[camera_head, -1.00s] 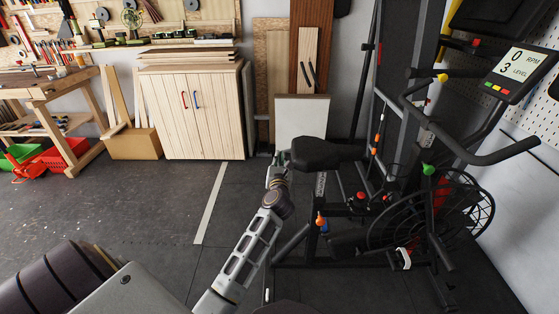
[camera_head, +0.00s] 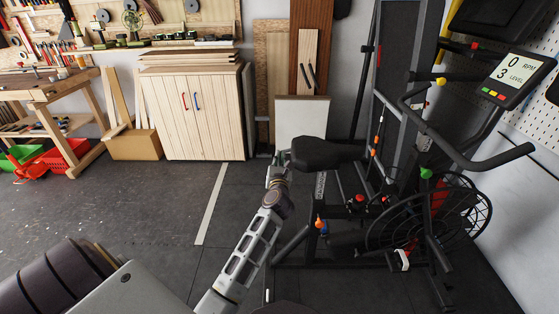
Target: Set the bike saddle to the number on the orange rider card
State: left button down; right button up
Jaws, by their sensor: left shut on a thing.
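The bike saddle (camera_head: 325,153) is black and sits on its post at the rear of the exercise bike. A scale strip with small marks (camera_head: 320,185) shows on the post below it; its numbers are too small to read. An orange knob (camera_head: 320,221) sits lower on the bike frame. My left gripper (camera_head: 281,160) is at the left, rear end of the saddle and shut on it; the fingers are partly hidden. I cannot make out an orange rider card. My right gripper is not in view.
The bike's handlebar (camera_head: 480,160), flywheel (camera_head: 452,211) and console (camera_head: 519,75), showing 0 RPM and level 3, are at the right. A wooden cabinet (camera_head: 200,115) stands behind at the left. The dark floor left of my arm is mostly clear.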

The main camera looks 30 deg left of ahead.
pick_arm(q)
jog(key=c, duration=1.8)
grip_release()
jog(key=shift+o, duration=0.2)
jog(key=shift+d+f, duration=0.1)
jog(key=shift+f, duration=0.05)
jog(key=shift+s+d+f, duration=0.3)
jog(key=shift+s+f, duration=0.05)
jog(key=shift+f, duration=0.1)
jog(key=shift+s+d, duration=0.25)
jog(key=shift+s, duration=0.1)
jog(key=v, duration=0.3)
jog(key=r+v, duration=0.1)
jog(key=v, duration=0.1)
jog(key=shift+s, duration=0.35)
jog(key=shift+r, duration=0.1)
